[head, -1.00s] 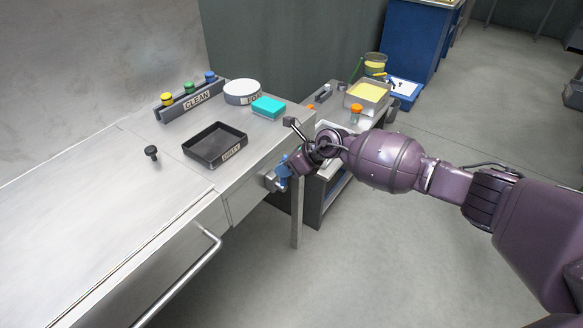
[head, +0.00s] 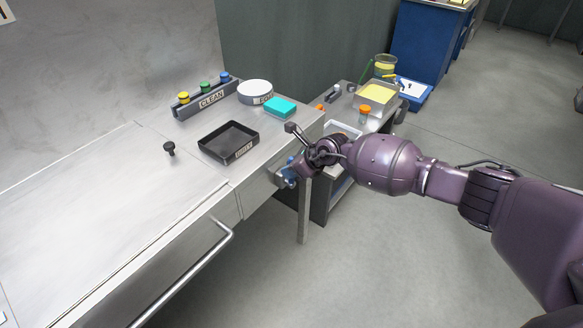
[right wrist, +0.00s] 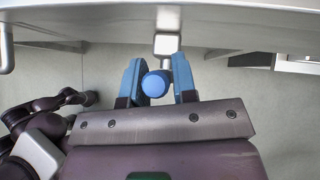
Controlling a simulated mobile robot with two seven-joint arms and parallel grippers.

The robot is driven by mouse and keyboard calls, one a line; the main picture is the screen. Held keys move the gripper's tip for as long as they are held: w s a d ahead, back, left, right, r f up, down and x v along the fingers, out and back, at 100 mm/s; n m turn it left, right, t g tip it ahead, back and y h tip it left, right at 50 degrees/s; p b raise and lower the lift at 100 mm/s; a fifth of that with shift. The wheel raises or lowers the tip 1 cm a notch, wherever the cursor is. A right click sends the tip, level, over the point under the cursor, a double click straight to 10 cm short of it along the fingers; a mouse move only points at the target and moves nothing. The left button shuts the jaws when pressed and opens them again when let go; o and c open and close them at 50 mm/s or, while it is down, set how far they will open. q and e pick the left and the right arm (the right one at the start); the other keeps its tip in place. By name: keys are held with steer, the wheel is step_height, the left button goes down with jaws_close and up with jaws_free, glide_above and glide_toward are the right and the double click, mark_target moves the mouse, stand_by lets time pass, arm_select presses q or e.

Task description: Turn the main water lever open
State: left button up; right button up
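The water lever shows in the right wrist view as a round blue end (right wrist: 155,84) between my right gripper's two blue fingers (right wrist: 157,80). The fingers stand apart on either side of it, with a narrow gap at the right finger; contact with the left finger is unclear. In the head view my right gripper (head: 289,173) is at the bench's front face, near its right corner, below the worktop. The lever's body and pipe are mostly hidden there by the gripper and wrist. My left gripper is not in view.
The steel bench (head: 100,210) has a long front handle (head: 190,275) left of my gripper. On it are a black tray (head: 229,142), a teal sponge (head: 279,107) and a round white container (head: 255,91). A low cart (head: 340,185) stands close behind my wrist. The floor in front is clear.

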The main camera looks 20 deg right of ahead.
steer(key=o, duration=0.3)
steer(key=shift+s+d+r, duration=0.15)
steer(key=shift+r, duration=0.2)
steer(key=p+v, duration=0.2)
steer(key=v, duration=0.8)
steer(key=shift+p, duration=0.4)
steer(key=shift+f, duration=0.1)
